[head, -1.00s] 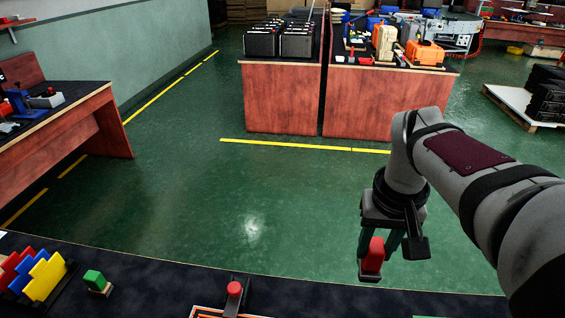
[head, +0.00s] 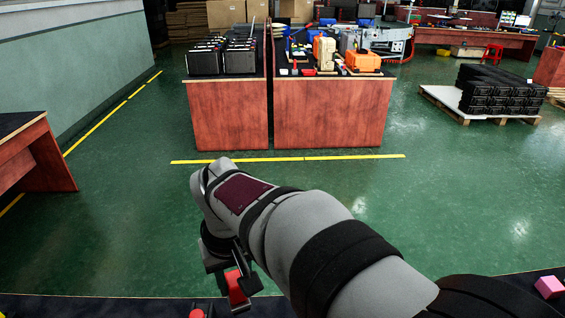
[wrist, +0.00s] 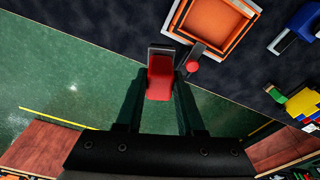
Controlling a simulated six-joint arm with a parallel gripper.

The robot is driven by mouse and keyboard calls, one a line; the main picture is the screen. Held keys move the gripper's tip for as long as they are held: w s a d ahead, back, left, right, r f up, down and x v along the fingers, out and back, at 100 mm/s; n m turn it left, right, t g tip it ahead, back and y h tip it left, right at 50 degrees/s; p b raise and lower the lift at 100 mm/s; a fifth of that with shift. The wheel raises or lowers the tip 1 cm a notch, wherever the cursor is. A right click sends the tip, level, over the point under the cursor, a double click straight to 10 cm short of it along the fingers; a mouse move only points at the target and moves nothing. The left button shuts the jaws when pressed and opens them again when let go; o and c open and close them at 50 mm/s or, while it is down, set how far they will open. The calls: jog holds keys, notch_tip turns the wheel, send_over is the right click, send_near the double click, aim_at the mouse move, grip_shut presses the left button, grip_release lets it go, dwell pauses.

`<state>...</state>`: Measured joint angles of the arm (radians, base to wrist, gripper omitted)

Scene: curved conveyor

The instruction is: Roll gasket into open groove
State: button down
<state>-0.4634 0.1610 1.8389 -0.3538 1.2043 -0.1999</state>
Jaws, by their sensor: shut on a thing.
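My gripper (wrist: 160,100) is shut on a red-handled tool (wrist: 160,76) with a dark grey plate at its far end. In the head view, the tool (head: 238,291) hangs from my gripper (head: 233,278), low and left of centre, partly hidden by the arm. In the wrist view, an orange square frame (wrist: 183,14) with a white and black border lies on the dark table beyond the tool. The tool looks apart from the frame. I cannot make out the groove or a separate gasket.
A red knob on a dark stand (wrist: 192,66) is just right of the tool, near the frame. A blue holder (wrist: 305,22) and several coloured blocks (wrist: 303,104) are farther right. A pink block (head: 549,287) is at the table's right. Green floor lies beyond the table edge.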

jog(key=s+a+f+n, duration=0.3)
jog(key=s+a, duration=0.4)
jog(key=a, duration=0.2)
jog(key=s+a+f+n, duration=0.2)
jog(key=s+a+f, duration=0.2)
jog(key=s+a, duration=0.4)
jog(key=shift+y, duration=0.3)
jog(key=shift+w+a+f, duration=0.15)
jog(key=shift+w+f, duration=0.1)
jog(key=shift+f, duration=1)
jog(key=shift+w+a+f, duration=0.2)
jog(key=shift+f, duration=1)
jog(key=shift+w+a+f, duration=0.15)
jog(key=shift+w+f, duration=0.1)
jog(key=shift+f, duration=1)
jog(key=shift+d+f, duration=0.1)
jog(key=shift+d, duration=7)
jog(key=shift+a, duration=7.25)
notch_tip(320, 180, up, 8)
jog(key=shift+d, duration=0.15)
